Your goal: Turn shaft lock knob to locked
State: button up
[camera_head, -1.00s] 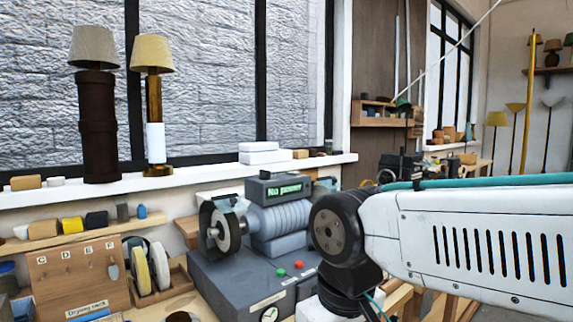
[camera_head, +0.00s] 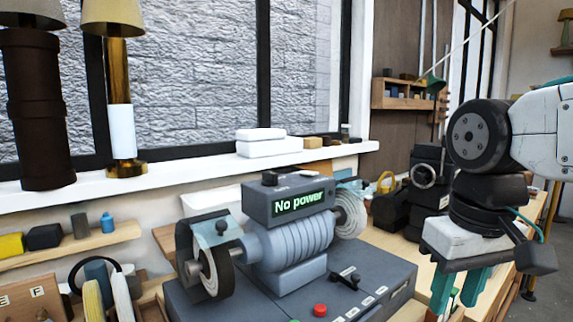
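A grey bench grinder with a ribbed motor (camera_head: 292,240) stands on a grey base. Its display (camera_head: 300,204) reads "No power". A black lever-like knob (camera_head: 344,280) sits on the base top, near small white labels too small to read. I cannot tell whether this is the shaft lock knob, or which way it is set. Another small dark knob (camera_head: 221,228) is on the left wheel guard. My gripper (camera_head: 457,297), with green fingers pointing down, is right of the grinder and apart from it. The fingers are spread, with nothing seen between them.
A red button (camera_head: 320,310) is on the base's front. A grinding wheel (camera_head: 217,270) is at its left and another (camera_head: 350,215) at its right. A dark machine (camera_head: 415,190) stands behind my arm. Lamps (camera_head: 122,110) and white boxes (camera_head: 262,142) stand on the windowsill (camera_head: 200,187).

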jog(key=w+a+r+n, duration=0.2)
jog(key=w+a+r, duration=0.2)
jog(key=w+r, duration=0.45)
notch_tip(320, 180, up, 10)
jog(key=n+g, duration=0.1)
jog(key=n, duration=0.3)
send_over(270, 172)
jog(key=shift+s+d+f, duration=0.15)
jog(key=shift+s+d, duration=0.1)
jog(key=shift+d, duration=0.05)
jog(key=shift+w+a, duration=0.15)
jog(key=shift+a, duration=0.15)
jog(key=shift+f, duration=0.3)
notch_tip(270, 172, down, 7)
jog(key=shift+f, duration=0.1)
grip_shut()
